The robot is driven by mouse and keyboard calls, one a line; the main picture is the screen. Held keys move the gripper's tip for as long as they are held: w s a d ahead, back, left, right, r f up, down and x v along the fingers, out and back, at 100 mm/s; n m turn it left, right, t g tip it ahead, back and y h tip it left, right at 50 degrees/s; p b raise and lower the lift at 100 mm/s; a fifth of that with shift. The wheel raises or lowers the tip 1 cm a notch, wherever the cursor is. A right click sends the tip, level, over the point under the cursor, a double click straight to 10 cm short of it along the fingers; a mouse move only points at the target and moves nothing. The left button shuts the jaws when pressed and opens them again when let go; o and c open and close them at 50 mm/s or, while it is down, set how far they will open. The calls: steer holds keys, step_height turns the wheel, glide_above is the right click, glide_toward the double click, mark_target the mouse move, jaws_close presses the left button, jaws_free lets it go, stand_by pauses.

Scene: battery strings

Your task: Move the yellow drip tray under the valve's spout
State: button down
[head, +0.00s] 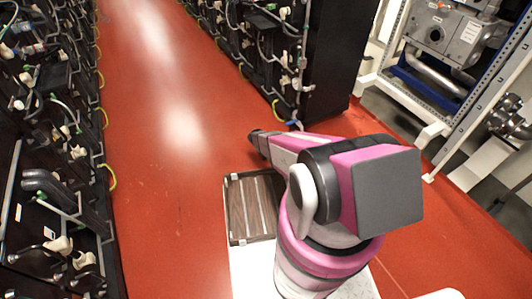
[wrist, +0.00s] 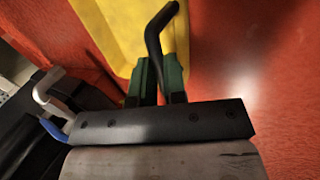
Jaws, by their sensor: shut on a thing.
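The yellow drip tray (wrist: 115,25) shows at the top of the wrist view, cut off by the frame edge. A black bent handle (wrist: 155,40) runs over it and down between the green fingers of my gripper (wrist: 159,72). My gripper is shut on this handle. The tray does not show in the head view. At the left of the wrist view is a grey bent pipe (wrist: 50,88) with a blue part (wrist: 54,130) below it. I cannot tell whether this is the valve's spout.
In the head view, battery racks line the left side (head: 45,150) and the right side (head: 325,60) of a red aisle (head: 165,130). A metal frame with grey machinery (head: 445,35) stands at the upper right. The aisle floor is clear. A brown slatted crate (head: 250,205) sits beside my arm.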

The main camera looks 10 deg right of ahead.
steer(key=shift+w+d, duration=0.8)
steer(key=shift+d, duration=1.65)
steer(key=shift+w+d, duration=0.8)
steer(key=shift+d, duration=1.7)
steer(key=shift+w+d, duration=0.8)
steer(key=shift+d, duration=1.65)
steer(key=c, duration=1.1)
jaws_free()
